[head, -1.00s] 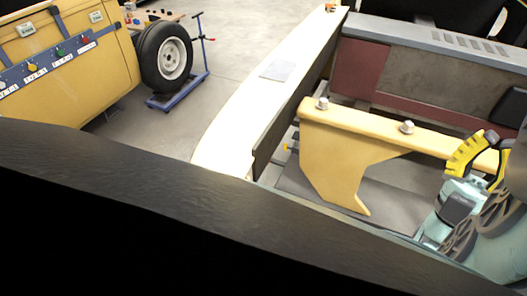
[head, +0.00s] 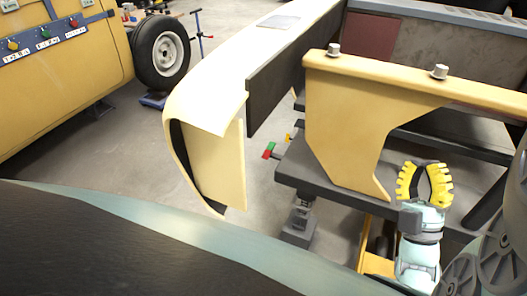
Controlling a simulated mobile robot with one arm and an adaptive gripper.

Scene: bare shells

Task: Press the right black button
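I cannot make out a black button in the head view. A blue-grey strip (head: 60,36) on the yellow cabinet at the left carries small coloured knobs, including a yellow one (head: 13,45), a green one (head: 45,34) and a red one (head: 73,22), with white labels below. My gripper (head: 424,166), with yellow toothed fingers and dark inner pads, points up at the lower right. Its fingers stand apart with nothing visible between them. It is far from the strip and appears just in front of the yellow bracket.
A yellow bracket (head: 345,120) with two bolts stands behind my gripper, over a dark frame (head: 310,170). A cream curved panel (head: 220,150) stands in the middle. A wheel (head: 160,52) on a blue stand is farther back. Grey floor (head: 115,150) lies open between cabinet and panel.

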